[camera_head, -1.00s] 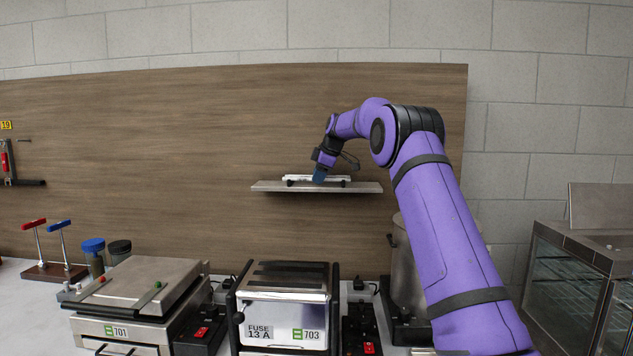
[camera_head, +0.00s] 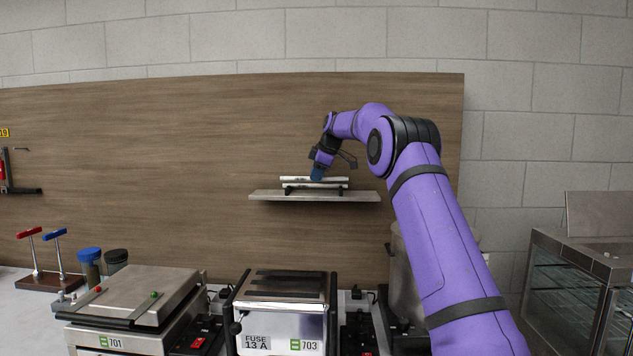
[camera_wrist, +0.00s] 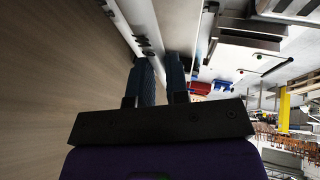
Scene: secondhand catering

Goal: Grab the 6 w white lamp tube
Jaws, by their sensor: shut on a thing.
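The white lamp tube (camera_head: 336,179) is a thin pale bar in the head view, level and a little above the wall shelf (camera_head: 350,196). My gripper (camera_head: 316,175) reaches down from above and is shut on it near its middle. A similar pale strip on dark supports (camera_head: 325,187) is under the tube on the shelf. In the wrist view, the blue fingers of my gripper (camera_wrist: 160,75) straddle long pale strips.
The shelf is fixed to a brown wood panel (camera_head: 160,140). Below stand a steel appliance marked 701 (camera_head: 135,295), a toaster marked 703 (camera_head: 283,310) and a metal pot (camera_head: 403,265). A glass-sided cabinet (camera_head: 575,290) is at the right. The space above the shelf is clear.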

